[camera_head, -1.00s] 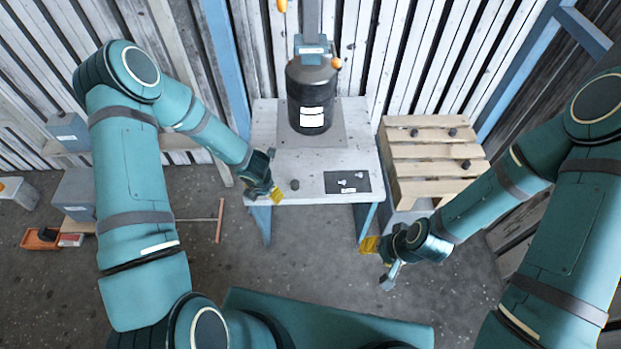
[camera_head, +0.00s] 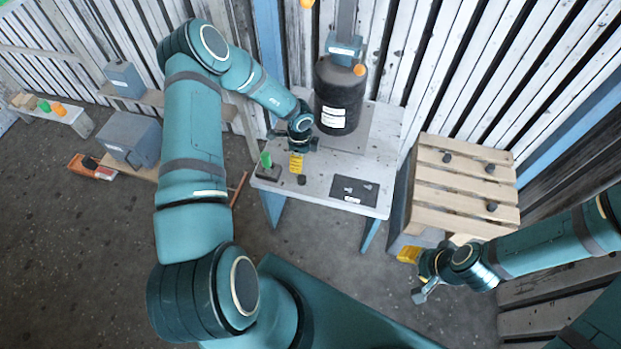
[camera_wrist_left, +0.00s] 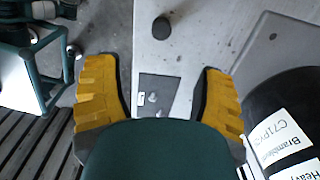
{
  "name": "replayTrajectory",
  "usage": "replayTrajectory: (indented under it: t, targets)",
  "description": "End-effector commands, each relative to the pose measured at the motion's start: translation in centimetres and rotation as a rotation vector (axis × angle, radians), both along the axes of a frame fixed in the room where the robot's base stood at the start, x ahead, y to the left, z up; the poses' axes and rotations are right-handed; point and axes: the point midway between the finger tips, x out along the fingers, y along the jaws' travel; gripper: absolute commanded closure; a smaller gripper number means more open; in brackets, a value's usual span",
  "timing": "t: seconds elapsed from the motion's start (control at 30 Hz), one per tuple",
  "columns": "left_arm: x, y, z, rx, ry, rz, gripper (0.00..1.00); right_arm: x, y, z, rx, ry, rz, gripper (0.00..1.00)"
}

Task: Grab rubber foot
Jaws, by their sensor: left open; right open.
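A small dark rubber foot (camera_head: 301,180) stands on the pale workbench (camera_head: 325,205) near its front edge. It also shows in the left wrist view (camera_wrist_left: 161,27), near the top, beyond the fingers. My left gripper (camera_head: 296,162) is over the bench, close to this foot, with yellow fingers pointing down. In the left wrist view it is open and empty (camera_wrist_left: 158,92). More rubber feet lie on the wooden pallet: one at its left (camera_head: 447,157), one at the back right (camera_head: 490,168) and one in front (camera_head: 491,207). My right gripper (camera_head: 408,255) is open, in front of the pallet.
The black blower housing (camera_head: 340,95) stands at the back of the bench. A dark plate (camera_head: 354,190) with small metal parts lies right of the foot. A green item (camera_head: 265,160) stands at the bench's left edge. The slatted pallet (camera_head: 465,185) is to the right.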

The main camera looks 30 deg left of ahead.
Motion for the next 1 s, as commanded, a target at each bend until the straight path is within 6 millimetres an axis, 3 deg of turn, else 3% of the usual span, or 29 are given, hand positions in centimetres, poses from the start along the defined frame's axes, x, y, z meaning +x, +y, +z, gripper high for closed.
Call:
replayTrajectory:
  t: [0.4, 0.77, 1.0]
  targets:
    - [0.0, -0.1, -6.9, -0.004, 0.002, 0.009, 0.31, 0.3, 0.0, -1.8, -0.001, -0.008, -0.001, 0.53]
    - [0.0, 0.0, -9.3, -0.002, 0.001, 0.008, 0.31, 0.4, 0.0, -2.4, -0.002, -0.011, -0.002, 0.53]
    - [0.2, 0.0, -12.7, -0.003, 0.002, 0.009, 0.31, 0.7, -0.1, -3.8, -0.003, -0.017, -0.003, 0.53]
